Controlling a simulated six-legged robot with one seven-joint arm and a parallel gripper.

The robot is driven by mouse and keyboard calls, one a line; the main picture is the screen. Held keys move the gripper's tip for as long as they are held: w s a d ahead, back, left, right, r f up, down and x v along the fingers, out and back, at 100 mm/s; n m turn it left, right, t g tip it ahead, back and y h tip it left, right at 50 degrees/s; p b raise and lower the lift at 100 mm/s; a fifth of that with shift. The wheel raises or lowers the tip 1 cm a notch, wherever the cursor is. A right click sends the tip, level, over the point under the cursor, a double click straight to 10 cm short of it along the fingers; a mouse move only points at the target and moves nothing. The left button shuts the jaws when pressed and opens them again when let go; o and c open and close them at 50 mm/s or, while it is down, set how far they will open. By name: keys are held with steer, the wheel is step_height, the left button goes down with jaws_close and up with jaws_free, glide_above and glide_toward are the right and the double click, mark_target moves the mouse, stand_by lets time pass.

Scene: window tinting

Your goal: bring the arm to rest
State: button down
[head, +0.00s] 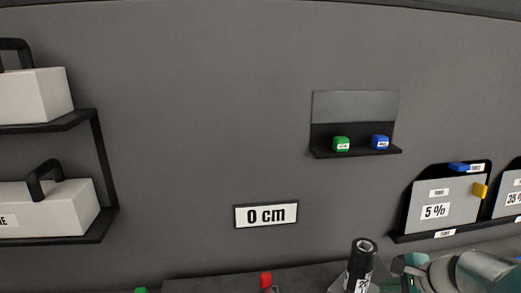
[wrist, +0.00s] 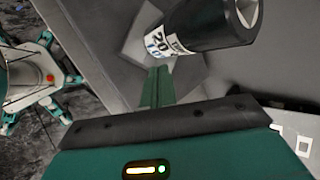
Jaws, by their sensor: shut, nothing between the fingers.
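My gripper (wrist: 158,88) shows in the wrist view as teal fingers closed together, with nothing between them. In the head view my arm enters at the lower right, and its front end (head: 408,270) is just right of a black roll (head: 361,262). The roll stands upright on a pale base, with a white label partly readable as "20". In the wrist view the roll (wrist: 215,22) is at the top, beyond the fingertips; I cannot tell the exact gap between them.
A "5 %" panel (head: 436,210) stands in a rack at right. White boxes (head: 48,208) sit on black shelves at left.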

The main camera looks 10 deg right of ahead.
steer(key=s+a+r+n+g+h, duration=0.1)
steer(key=s+a+r+n, duration=0.2)
steer(key=a+n, duration=0.6)
steer(key=s+a+r+n+h, duration=0.2)
steer(key=s+a+r+n, duration=0.1)
steer(key=s+a+n, duration=0.4)
steer(key=a+n, duration=0.3)
steer(key=shift+r+g, duration=0.2)
steer(key=shift+g, duration=0.2)
